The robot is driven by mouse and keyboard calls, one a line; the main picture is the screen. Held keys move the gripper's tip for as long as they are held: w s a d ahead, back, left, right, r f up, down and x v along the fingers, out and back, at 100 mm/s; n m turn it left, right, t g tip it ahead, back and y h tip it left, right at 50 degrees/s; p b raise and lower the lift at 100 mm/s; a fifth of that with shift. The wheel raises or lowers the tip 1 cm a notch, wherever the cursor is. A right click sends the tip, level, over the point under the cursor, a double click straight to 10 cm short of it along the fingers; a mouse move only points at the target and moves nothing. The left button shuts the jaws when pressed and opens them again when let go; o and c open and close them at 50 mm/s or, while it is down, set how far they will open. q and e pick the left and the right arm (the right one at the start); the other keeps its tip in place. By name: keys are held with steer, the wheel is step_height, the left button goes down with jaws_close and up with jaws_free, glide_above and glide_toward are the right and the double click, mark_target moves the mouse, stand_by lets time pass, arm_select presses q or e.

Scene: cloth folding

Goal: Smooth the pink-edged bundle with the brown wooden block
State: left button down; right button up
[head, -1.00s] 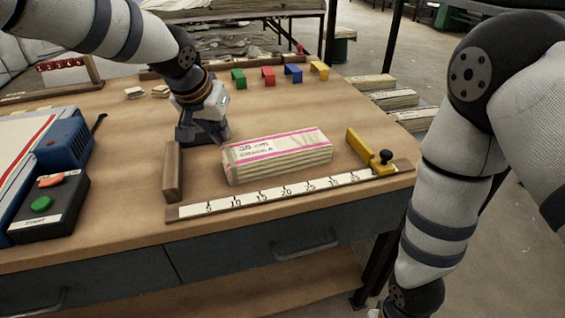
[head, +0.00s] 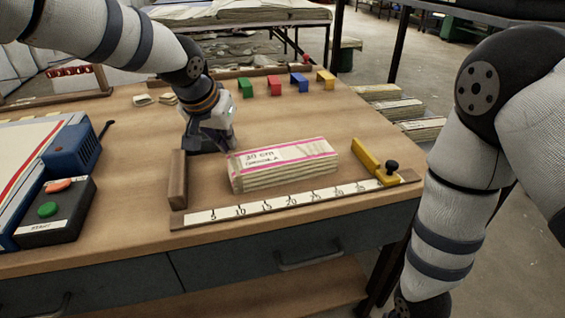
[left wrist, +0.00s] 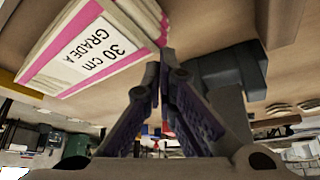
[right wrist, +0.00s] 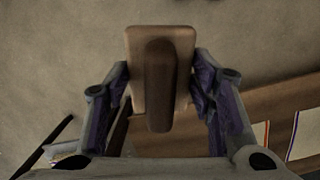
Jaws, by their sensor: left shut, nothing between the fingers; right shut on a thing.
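The pink-edged bundle (head: 284,168), a flat stack with a "30 cm GRADE A" label, lies on the table behind the ruler. It also shows upside down in the left wrist view (left wrist: 85,50). My left gripper (head: 210,148) is shut and empty, low beside the bundle's left end. In the left wrist view its fingertips (left wrist: 165,55) meet near the bundle's labelled end; I cannot tell whether they touch it. My right gripper (right wrist: 160,85) is shut on the brown wooden block (right wrist: 160,42), which has a raised handle. That gripper and block are outside the head view.
A ruler (head: 290,202) with a brown end stop (head: 178,180) and yellow slider (head: 372,160) runs along the front. A control box with buttons (head: 50,215) stands left. Coloured clips (head: 274,86) line the back. Bare table lies behind the bundle.

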arm_select(q)
steer(key=shift+f, duration=0.35)
steer(key=shift+r, duration=0.1)
